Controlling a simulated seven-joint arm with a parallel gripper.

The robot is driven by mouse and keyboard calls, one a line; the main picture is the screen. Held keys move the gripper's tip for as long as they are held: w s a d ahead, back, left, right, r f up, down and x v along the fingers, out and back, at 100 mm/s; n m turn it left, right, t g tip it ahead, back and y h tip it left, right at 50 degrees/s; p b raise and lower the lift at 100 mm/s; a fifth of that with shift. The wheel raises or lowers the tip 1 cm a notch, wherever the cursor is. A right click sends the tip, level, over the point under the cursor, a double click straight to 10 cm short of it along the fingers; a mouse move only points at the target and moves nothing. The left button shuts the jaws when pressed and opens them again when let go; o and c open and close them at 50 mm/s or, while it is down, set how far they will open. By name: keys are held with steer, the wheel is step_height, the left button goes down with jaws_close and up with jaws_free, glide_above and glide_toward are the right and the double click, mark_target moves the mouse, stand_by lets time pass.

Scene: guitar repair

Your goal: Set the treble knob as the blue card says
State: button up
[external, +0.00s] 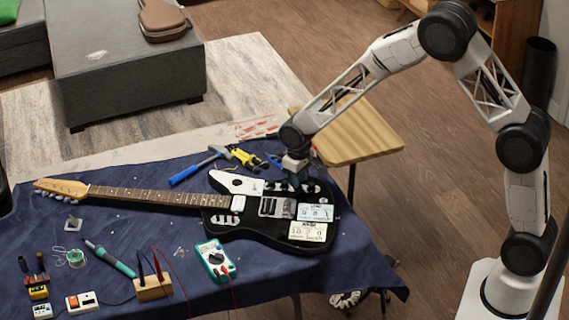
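A black electric guitar (275,235) with a long wooden neck lies on the dark blue cloth, its body to the right. Two pale cards lie on the body: an upper one (316,212) with a bluish tint and a lower, creamier one (308,231). Their print is too small to read. My gripper (298,184) points down at the upper right edge of the body, over or at a pale strip of controls. The treble knob cannot be picked out there; the gripper partly hides that area. Whether the fingers are open, shut or touching a knob is unclear.
A hammer (197,166) and yellow-black pliers (247,158) lie above the guitar. A teal multimeter (215,258), a soldering iron (110,258) and a wooden block with probes (153,288) lie below it. A wooden stool (355,135) stands behind the table.

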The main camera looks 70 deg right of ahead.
steer(key=shift+f, duration=0.95)
stand_by(0.4)
steer(key=shift+r, duration=0.2)
stand_by(0.4)
stand_by(0.4)
steer(key=c, duration=0.4)
